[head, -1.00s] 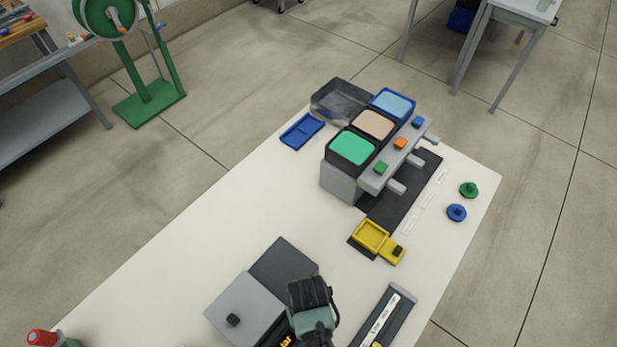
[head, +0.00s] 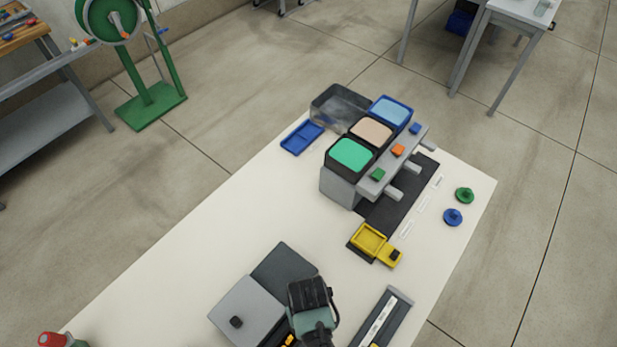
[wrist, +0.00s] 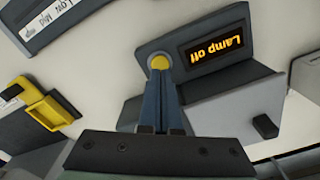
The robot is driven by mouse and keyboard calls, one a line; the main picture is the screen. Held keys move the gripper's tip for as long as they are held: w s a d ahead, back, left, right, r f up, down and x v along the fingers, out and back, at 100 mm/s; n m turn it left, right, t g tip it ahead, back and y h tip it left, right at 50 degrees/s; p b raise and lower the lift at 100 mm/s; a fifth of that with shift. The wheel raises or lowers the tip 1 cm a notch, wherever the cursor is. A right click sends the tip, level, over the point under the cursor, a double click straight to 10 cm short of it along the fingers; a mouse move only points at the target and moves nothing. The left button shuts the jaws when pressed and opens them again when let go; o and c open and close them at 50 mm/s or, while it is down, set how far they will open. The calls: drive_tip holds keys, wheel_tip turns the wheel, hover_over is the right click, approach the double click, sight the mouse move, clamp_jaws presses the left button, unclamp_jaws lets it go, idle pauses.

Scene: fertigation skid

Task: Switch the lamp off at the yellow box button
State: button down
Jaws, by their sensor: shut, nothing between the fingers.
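A grey box with a dark sloped panel (wrist: 215,55) stands on the bench. Its lit display (wrist: 216,49) reads "Lamp off" in orange letters. A round yellow button (wrist: 158,63) sits on the panel beside the display. My gripper (wrist: 158,75) is shut and empty, its fingertips at the button; I cannot tell whether they touch it or are just short of it. In the head view the box (head: 245,305) is at the bottom centre, and my gripper (head: 314,305) covers the button and most of the display.
A slider strip (head: 383,318) lies right of my gripper. A yellow tray (head: 368,243) with a dark knob is farther back. A dispenser with several coloured lids (head: 350,153) stands behind it. Green (head: 464,195) and blue (head: 453,217) knobs sit near the right edge.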

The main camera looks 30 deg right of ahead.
drive_tip(key=shift+r+p, duration=1.8)
drive_tip(key=shift+r, duration=0.25)
drive_tip(key=w+r+t+h+b, duration=0.3)
drive_tip(key=w+r+t, duration=0.8)
drive_tip(key=w+r, duration=1.45)
drive_tip(key=a+r+t+y+b, duration=0.1)
drive_tip(key=a+r+t, duration=0.15)
drive_tip(key=r, duration=0.85)
drive_tip(key=s+a+r+n+t+b, duration=0.1)
drive_tip(key=r+t, duration=0.3)
drive_tip(key=r, duration=0.6)
drive_tip(key=a+r+t+y+b, duration=0.1)
drive_tip(key=a+r+t+b, duration=0.15)
drive_tip(key=r, duration=0.85)
drive_tip(key=s+a+r+t, duration=0.1)
drive_tip(key=s+r+t, duration=0.2)
drive_tip(key=s+r, duration=0.3)
drive_tip(key=s+a+r+n+t+y, duration=0.1)
drive_tip(key=s+a+r+t, duration=0.1)
drive_tip(key=s+r+t, duration=0.2)
drive_tip(key=s+r, duration=0.3)
drive_tip(key=r, duration=0.2)
drive_tip(key=shift+s+a+r+b, duration=0.25)
drive_tip(key=shift+s+r+b, duration=0.05)
drive_tip(key=shift+r, duration=0.05)
